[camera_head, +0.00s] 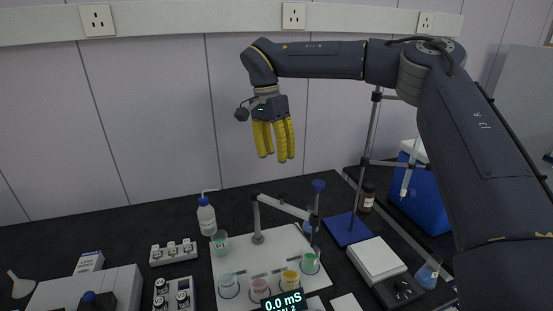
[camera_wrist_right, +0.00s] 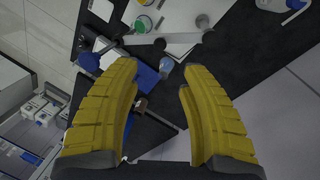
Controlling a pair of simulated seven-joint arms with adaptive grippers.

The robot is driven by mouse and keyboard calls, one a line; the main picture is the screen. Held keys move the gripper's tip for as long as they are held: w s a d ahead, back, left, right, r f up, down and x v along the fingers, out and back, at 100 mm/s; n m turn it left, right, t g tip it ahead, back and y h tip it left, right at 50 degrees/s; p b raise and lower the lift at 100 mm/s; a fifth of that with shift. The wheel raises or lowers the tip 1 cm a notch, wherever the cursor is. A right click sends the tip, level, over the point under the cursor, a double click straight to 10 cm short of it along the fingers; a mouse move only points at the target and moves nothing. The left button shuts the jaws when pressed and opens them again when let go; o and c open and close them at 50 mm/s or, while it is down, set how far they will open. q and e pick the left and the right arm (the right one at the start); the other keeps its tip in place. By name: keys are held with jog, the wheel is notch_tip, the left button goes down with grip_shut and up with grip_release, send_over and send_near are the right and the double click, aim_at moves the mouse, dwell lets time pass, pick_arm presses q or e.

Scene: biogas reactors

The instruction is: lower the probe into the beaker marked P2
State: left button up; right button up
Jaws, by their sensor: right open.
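The probe (camera_head: 318,192) has a blue top and a thin dark body. It stands upright at the end of a grey holder arm (camera_head: 284,207), above the right side of a white board. Several small beakers stand on the board, among them a green one (camera_head: 310,263), a yellow one (camera_head: 290,279) and a pink one (camera_head: 259,288). I cannot read their marks, nor tell whether the probe's lower end is inside a beaker. My right gripper (camera_head: 274,158) is open, empty, pointing down, well above the board. The blue top also shows in the right wrist view (camera_wrist_right: 88,62), left of the fingers.
A wash bottle (camera_head: 206,217) stands behind the board's left side. A display reading 0.0 mS (camera_head: 283,302) is in front. Dark bench lies behind the board.

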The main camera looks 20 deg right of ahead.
jog(key=shift+o, duration=1)
jog(key=shift+d+r, duration=0.1)
jog(key=shift+r, duration=0.05)
notch_tip(320, 180, up, 12)
jog(key=n+t, duration=0.2)
send_over(319, 183)
jog(key=shift+y, duration=0.4)
notch_tip(319, 183, down, 16)
jog(key=shift+f, duration=0.15)
grip_shut()
